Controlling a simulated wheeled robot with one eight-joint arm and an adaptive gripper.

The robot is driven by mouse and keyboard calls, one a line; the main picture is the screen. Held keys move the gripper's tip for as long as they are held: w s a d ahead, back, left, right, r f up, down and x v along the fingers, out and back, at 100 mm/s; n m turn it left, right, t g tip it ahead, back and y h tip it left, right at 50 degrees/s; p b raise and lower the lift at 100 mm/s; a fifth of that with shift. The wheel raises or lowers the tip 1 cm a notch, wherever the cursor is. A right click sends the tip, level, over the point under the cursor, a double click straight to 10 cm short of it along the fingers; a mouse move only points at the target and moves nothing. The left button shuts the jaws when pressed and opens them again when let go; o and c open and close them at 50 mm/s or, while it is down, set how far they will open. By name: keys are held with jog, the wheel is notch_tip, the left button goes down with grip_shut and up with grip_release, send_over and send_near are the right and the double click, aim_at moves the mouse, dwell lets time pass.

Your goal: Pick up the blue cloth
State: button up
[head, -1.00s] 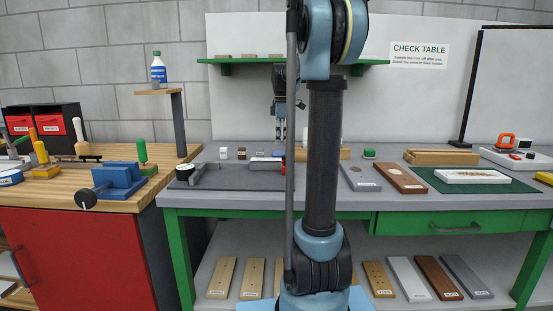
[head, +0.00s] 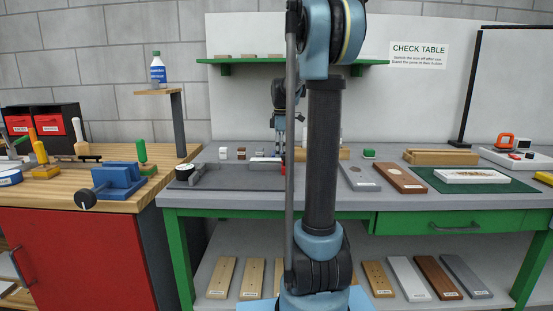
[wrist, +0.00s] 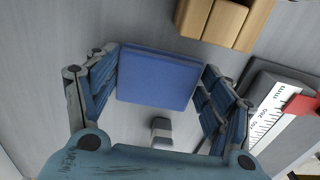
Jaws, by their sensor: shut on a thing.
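The blue cloth (wrist: 157,78) is a folded, flat square in the upper middle of the wrist view. My gripper (wrist: 162,60) has a finger at each side of it and is shut on it. In the head view my gripper (head: 279,150) is low over the back of the grey check table, left of my arm's upright link. I cannot make out the cloth in the head view.
A green shelf (head: 235,61) hangs above.

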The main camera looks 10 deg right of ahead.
jog(key=shift+a+r, duration=0.25)
jog(key=shift+r, duration=0.25)
jog(key=r, duration=0.4)
jog(key=a+r, duration=0.1)
jog(key=r, duration=0.1)
jog(key=shift+w+r, duration=0.1)
jog(key=shift+w, duration=0.05)
jog(key=w+a, duration=0.2)
jog(key=a, duration=0.7)
jog(key=w+a, duration=0.1)
jog(key=a, duration=0.8)
jog(key=shift+w, duration=0.35)
jog(key=shift+a, duration=0.1)
